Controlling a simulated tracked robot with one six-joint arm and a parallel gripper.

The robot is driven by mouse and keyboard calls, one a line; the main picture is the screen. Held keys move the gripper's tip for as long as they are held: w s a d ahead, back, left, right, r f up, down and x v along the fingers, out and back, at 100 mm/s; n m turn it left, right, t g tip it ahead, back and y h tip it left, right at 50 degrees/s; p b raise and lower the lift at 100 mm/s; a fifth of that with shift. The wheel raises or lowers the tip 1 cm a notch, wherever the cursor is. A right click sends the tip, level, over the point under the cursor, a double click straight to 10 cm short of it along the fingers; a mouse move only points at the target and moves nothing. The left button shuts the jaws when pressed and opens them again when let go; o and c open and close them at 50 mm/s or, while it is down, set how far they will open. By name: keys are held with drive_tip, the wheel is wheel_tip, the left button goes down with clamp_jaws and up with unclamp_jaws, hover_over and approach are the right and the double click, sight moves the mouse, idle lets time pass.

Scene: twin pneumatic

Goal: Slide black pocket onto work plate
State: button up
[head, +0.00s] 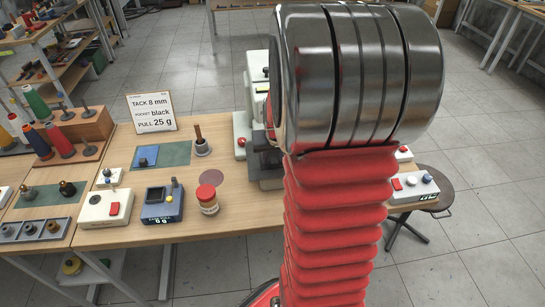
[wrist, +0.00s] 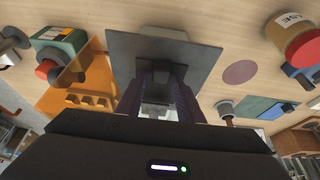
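In the wrist view, a flat dark grey-black plate, which looks like the black pocket (wrist: 128,48), spans the space beyond my fingers. My gripper (wrist: 160,85) has its two fingers around a dark raised block at the plate's middle and appears shut on it. In the head view my gripper and the black pocket are hidden behind my red arm. The white and dark machine (head: 243,125) stands partly behind my arm. Its work plate cannot be clearly made out.
A blue pocket (head: 147,155) lies on the green mat (head: 176,153), left of a wood-handled stamp (head: 201,140). A red-lidded jar (head: 208,199), a blue gauge (head: 161,204) and a white button box (head: 104,208) line the front. A sign (head: 152,112) reads black pocket.

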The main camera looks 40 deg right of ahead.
drive_tip(key=shift+o, duration=0.7)
drive_tip(key=v, duration=1.3)
drive_tip(key=shift+s+r, duration=0.2)
drive_tip(key=shift+r, duration=0.1)
drive_tip(key=s+a+r+n+t+y, duration=0.1)
drive_tip(key=s+a+r+n, duration=0.1)
drive_tip(key=a, duration=1.1)
drive_tip(key=s+a+r+n+t+y, duration=0.1)
drive_tip(key=s+a+n, duration=0.3)
drive_tip(key=a, duration=0.9)
drive_tip(key=shift+s+a+r+n+y, duration=0.35)
drive_tip(key=shift+s+r, duration=0.25)
drive_tip(key=shift+s, duration=0.55)
